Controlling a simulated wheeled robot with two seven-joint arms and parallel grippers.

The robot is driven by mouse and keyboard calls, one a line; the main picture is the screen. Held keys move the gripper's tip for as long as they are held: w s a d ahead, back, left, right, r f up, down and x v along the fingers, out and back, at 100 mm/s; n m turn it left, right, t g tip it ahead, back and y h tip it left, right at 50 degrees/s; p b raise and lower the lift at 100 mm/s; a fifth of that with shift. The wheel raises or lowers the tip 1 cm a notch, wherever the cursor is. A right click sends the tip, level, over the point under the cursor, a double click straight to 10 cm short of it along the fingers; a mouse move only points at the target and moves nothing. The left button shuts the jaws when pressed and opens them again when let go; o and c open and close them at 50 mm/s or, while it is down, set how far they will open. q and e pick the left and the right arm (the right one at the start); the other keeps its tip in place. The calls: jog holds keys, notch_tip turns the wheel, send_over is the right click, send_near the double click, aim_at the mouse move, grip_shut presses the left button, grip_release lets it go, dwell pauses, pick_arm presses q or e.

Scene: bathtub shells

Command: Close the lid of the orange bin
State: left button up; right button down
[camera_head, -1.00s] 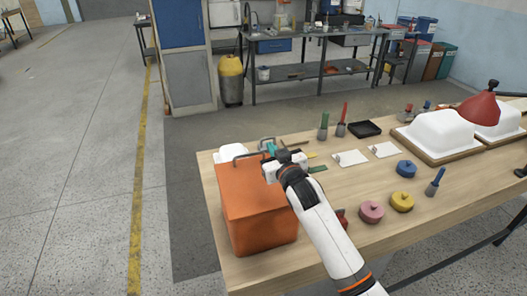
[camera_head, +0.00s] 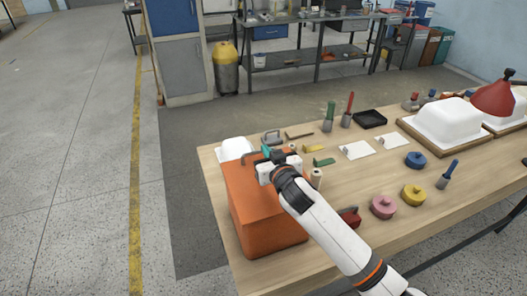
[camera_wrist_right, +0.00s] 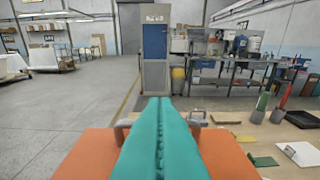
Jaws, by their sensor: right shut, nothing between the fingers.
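The orange bin (camera_head: 272,230) stands at the near left end of the wooden table. Its top (camera_head: 240,188) shows as a flat orange surface, and the lid appears to lie down on it; the arm covers part of it. My right gripper (camera_head: 266,151) is over the bin's far part, with its teal fingers shut and empty. My left gripper is not in view.
The wooden table (camera_head: 345,193) carries a pink pot (camera_head: 383,207), a yellow pot (camera_head: 413,195), a blue pot (camera_head: 415,160), white cards and brushes to the right. A white tub shell (camera_head: 441,122) stands farther right. Floor left of the bin is clear.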

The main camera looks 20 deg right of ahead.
jog(key=shift+w+f, duration=0.85)
jog(key=shift+f, duration=0.05)
jog(key=shift+w+f+p, duration=0.3)
jog(key=shift+w+f, duration=0.2)
jog(key=shift+f, duration=0.15)
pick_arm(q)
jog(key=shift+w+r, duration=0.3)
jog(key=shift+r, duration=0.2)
pick_arm(e)
jog(key=shift+f, duration=0.1)
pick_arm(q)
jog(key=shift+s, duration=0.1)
